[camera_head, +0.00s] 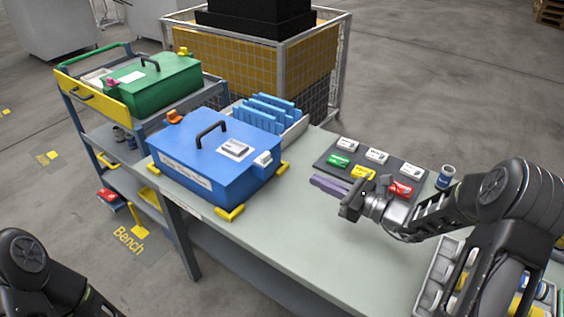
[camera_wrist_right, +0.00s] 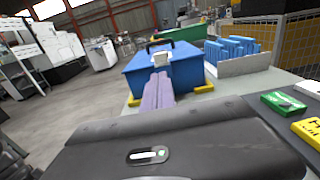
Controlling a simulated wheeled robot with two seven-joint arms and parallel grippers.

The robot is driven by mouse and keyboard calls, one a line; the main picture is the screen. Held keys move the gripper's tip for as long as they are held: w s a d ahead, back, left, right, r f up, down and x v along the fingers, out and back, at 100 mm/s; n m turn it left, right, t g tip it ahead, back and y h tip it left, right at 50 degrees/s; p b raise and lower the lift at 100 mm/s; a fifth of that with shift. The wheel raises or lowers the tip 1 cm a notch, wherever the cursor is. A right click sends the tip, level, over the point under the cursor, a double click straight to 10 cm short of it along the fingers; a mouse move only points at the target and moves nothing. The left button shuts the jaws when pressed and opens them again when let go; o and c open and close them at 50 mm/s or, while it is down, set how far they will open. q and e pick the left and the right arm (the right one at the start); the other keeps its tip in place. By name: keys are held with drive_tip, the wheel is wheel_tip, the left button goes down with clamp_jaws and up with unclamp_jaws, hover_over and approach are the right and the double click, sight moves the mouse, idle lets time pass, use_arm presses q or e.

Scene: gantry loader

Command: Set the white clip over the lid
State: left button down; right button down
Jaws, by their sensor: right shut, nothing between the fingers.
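A blue box with a blue lid (camera_head: 192,152) and a dark handle stands on the grey-green bench. The white clip (camera_head: 263,158) is at the lid's right edge; I cannot tell whether it lies over the lid. An orange clip (camera_head: 174,118) shows at the opposite edge. My right gripper (camera_head: 316,183) has long purple fingers, shut and empty, right of the box and apart from it. In the right wrist view the fingers (camera_wrist_right: 158,92) point at the blue box (camera_wrist_right: 185,75), with the white clip (camera_wrist_right: 161,61) just beyond their tips. My left gripper is out of view; only the left arm shows.
Yellow corner stops (camera_head: 229,213) sit around the box. A rack of blue plates (camera_head: 268,112) stands behind it. A dark mat (camera_head: 324,157) with several coloured and white blocks lies beyond my right gripper. A cart (camera_head: 66,82) carries a green box. The bench front is clear.

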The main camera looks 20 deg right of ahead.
sight(268, 158)
drive_tip(key=p+x, duration=0.3)
drive_tip(key=x, duration=1)
drive_tip(key=shift+w+a+p, duration=0.15)
drive_tip(key=shift+w+p, duration=0.15)
drive_tip(key=shift+p, duration=0.05)
drive_tip(key=shift+w+a, duration=0.1)
drive_tip(key=shift+w, duration=0.05)
drive_tip(key=shift+w+a+f+b, duration=0.25)
drive_tip(key=shift+w+a+b, duration=0.45)
drive_tip(key=shift+b, duration=0.35)
drive_tip(key=shift+w+a+r, duration=0.1)
drive_tip(key=shift+w+a, duration=0.05)
drive_tip(key=shift+w, duration=0.15)
drive_tip(key=shift+r, duration=0.15)
